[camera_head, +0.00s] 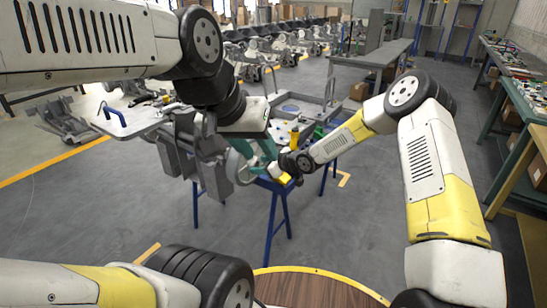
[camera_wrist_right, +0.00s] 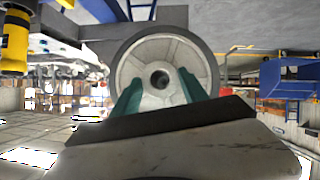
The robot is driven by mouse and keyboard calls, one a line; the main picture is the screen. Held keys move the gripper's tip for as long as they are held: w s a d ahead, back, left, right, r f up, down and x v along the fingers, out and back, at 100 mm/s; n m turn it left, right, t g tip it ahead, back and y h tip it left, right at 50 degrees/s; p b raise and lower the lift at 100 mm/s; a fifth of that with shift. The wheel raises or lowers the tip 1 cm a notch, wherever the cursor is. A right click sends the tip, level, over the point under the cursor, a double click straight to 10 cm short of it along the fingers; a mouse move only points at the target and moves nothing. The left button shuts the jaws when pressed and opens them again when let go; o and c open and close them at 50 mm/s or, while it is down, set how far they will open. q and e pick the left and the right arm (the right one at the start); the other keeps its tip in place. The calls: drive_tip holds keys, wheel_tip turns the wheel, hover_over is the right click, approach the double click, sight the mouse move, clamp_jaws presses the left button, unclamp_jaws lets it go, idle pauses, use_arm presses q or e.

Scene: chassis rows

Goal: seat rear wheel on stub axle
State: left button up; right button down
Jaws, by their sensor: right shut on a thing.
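The rear wheel (camera_wrist_right: 163,74), with a pale hub, a dark centre hole and a grey tyre, fills the middle of the right wrist view. My right gripper (camera_wrist_right: 158,92) is shut on it, with teal fingers on both sides of the hub. In the head view, the wheel (camera_head: 238,166) is partly hidden between my two grippers, and my right gripper (camera_head: 262,152) reaches in from the right. My left gripper (camera_head: 196,165) hangs at the near edge of the work table; whether its jaws are open is unclear. I cannot make out the stub axle.
A yellow cylinder (camera_wrist_right: 14,40) shows at upper left in the wrist view. Benches (camera_head: 525,100) line the right side. The grey floor (camera_head: 370,205) between is clear.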

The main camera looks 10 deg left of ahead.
drive_tip(key=shift+w+a+r, duration=0.1)
drive_tip(key=shift+w+a, duration=0.1)
drive_tip(key=shift+a, duration=0.25)
drive_tip(key=shift+w+a+r, duration=0.1)
drive_tip(key=shift+w+a, duration=0.05)
drive_tip(key=shift+a, duration=0.3)
drive_tip(key=shift+w+a, duration=0.1)
drive_tip(key=shift+a, duration=0.2)
drive_tip(key=shift+w+a, duration=0.25)
drive_tip(key=shift+a, duration=0.4)
drive_tip(key=shift+w+a, duration=0.25)
drive_tip(key=shift+a, duration=0.45)
drive_tip(key=shift+w+a, duration=0.25)
drive_tip(key=shift+a, duration=0.4)
drive_tip(key=c, duration=0.5)
unclamp_jaws()
drive_tip(key=shift+s+d+f, duration=0.15)
drive_tip(key=shift+f, duration=0.15)
drive_tip(key=v, duration=0.7)
drive_tip(key=shift+d+r, duration=0.25)
drive_tip(key=shift+r, duration=0.1)
